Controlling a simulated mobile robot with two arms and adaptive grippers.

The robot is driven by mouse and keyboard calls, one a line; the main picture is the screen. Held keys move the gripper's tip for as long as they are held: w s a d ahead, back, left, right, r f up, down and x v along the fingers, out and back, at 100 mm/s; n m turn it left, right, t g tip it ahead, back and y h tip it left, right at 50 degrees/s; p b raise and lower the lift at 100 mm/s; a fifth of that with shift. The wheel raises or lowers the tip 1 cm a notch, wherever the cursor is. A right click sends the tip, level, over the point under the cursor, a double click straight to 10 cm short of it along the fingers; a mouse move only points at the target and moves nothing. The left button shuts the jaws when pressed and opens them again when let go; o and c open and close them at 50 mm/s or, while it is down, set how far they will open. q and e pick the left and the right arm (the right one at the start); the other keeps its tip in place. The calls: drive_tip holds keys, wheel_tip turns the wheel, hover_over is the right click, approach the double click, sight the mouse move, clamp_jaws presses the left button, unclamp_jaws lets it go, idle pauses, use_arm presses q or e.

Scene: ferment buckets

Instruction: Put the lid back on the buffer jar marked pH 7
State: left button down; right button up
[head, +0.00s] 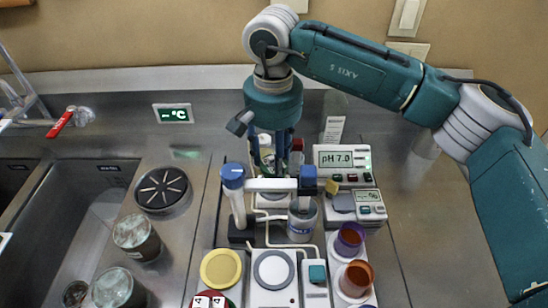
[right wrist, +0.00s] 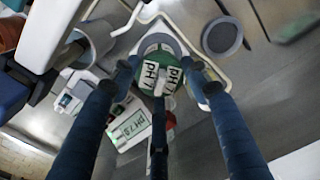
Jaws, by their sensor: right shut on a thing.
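The green lid (right wrist: 150,84) with white "pH 7" labels shows in the right wrist view, between the blue fingers of my right gripper (right wrist: 160,85). The gripper is shut on it. A pale round rim (right wrist: 163,42) shows just behind the lid; I cannot tell whether the lid touches it. In the head view my right gripper (head: 271,168) points down behind the white electrode arm (head: 270,184), which hides the fingertips and most of what is below. The pH 7 jar itself is not clearly visible. My left gripper is not in view.
A meter (head: 342,160) reading pH 7.0 stands right of the gripper. A jar (head: 302,222) stands under the electrode arm. A yellow lid (head: 221,268), a grey disc (head: 273,270) and amber cups (head: 349,238) are in front. The sink (head: 75,230) is left.

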drive_tip(key=shift+f+b, duration=0.2)
drive_tip(key=shift+b, duration=0.35)
drive_tip(key=shift+c, duration=0.2)
idle(0.9)
idle(0.4)
drive_tip(key=o, duration=0.9)
drive_tip(key=shift+o, duration=0.5)
drive_tip(key=o, duration=0.4)
drive_tip(key=shift+r, duration=0.1)
drive_tip(key=shift+r+p, duration=1.9)
drive_tip(key=shift+r, duration=1.55)
